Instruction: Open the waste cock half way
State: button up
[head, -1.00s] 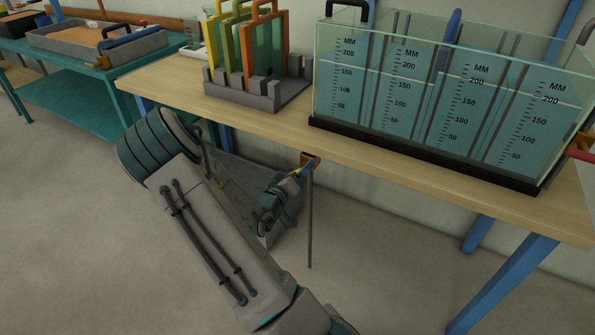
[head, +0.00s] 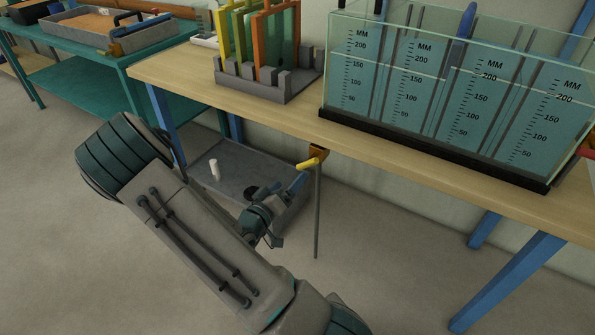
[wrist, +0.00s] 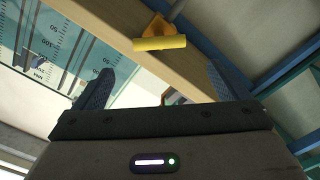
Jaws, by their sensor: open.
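The waste cock has a yellow lever handle (head: 308,164) on a brass-coloured body (head: 319,152) under the bench's front edge, with a thin grey pipe (head: 317,215) hanging below. In the head view the lever points left, across the pipe. In the wrist view the yellow handle (wrist: 160,43) lies crosswise beyond the fingertips, roughly midway between them. My gripper (head: 300,182) is open and empty, just below and left of the handle in the head view, apart from it. Its two blue fingers also frame the wrist view (wrist: 157,80).
The glass flume (head: 450,95) stands on the wooden bench (head: 400,158), left of it a grey rack (head: 270,92) with coloured gates. A grey tank (head: 235,160) with a white cylinder (head: 214,171) sits below. Blue bench legs (head: 500,285) stand right. The floor in front is clear.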

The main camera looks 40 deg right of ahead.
jog(key=shift+v, duration=1.7)
